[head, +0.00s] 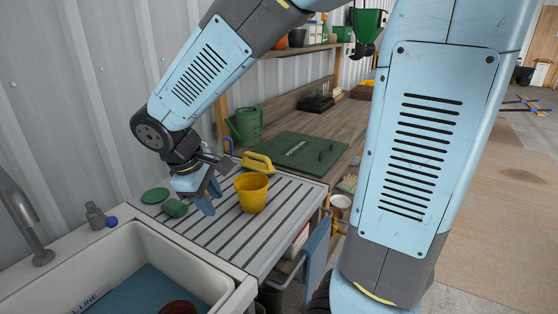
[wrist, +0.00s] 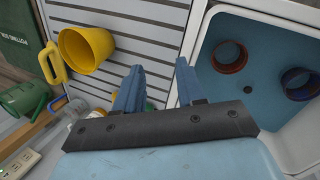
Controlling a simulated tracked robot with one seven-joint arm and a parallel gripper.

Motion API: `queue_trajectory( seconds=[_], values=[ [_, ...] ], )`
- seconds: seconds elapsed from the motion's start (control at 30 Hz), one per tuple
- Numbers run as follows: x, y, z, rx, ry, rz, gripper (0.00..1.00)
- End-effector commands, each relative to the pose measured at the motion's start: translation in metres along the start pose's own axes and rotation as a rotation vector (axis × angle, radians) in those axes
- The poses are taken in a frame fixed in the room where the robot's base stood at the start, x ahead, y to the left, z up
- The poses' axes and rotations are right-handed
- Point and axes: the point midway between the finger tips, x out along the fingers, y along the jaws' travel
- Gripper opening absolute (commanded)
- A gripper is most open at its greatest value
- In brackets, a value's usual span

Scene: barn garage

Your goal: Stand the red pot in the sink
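A red-brown pot (head: 178,308) is in the sink (head: 232,298), cut off by the lower edge of the head view. In the wrist view a red-brown pot (wrist: 229,57) shows its round opening on the sink's blue floor. I cannot tell which of these the head view shows. My gripper (head: 208,197) is over the slatted drainboard (head: 225,232), left of the yellow pot (head: 252,192). In the wrist view its blue fingers (wrist: 158,85) are apart with no pot between them.
A small green item (head: 174,208) and a green disc (head: 155,196) lie beside my gripper. A yellow-handled tool (head: 258,162) and green watering can (head: 247,126) are behind. The tap (head: 25,220) rises at the sink's left. A blue cloth (head: 316,252) hangs at the drainboard's side.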

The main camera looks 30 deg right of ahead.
Motion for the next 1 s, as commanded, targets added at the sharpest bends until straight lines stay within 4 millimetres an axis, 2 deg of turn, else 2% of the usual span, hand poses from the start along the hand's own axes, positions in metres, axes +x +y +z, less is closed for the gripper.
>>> queue_trajectory(
  seconds=[0.03,0.3,0.6,0.8,1.0],
  values=[
    [-0.007,0.007,0.014,0.068,0.028,-0.013,0.39],
    [-0.037,0.028,0.077,0.412,0.178,-0.076,0.39],
    [-0.067,0.03,0.138,0.764,0.355,-0.11,0.39],
    [-0.079,0.028,0.163,0.907,0.438,-0.115,0.39],
    [-0.082,0.027,0.169,0.946,0.46,-0.117,0.39]
  ],
)
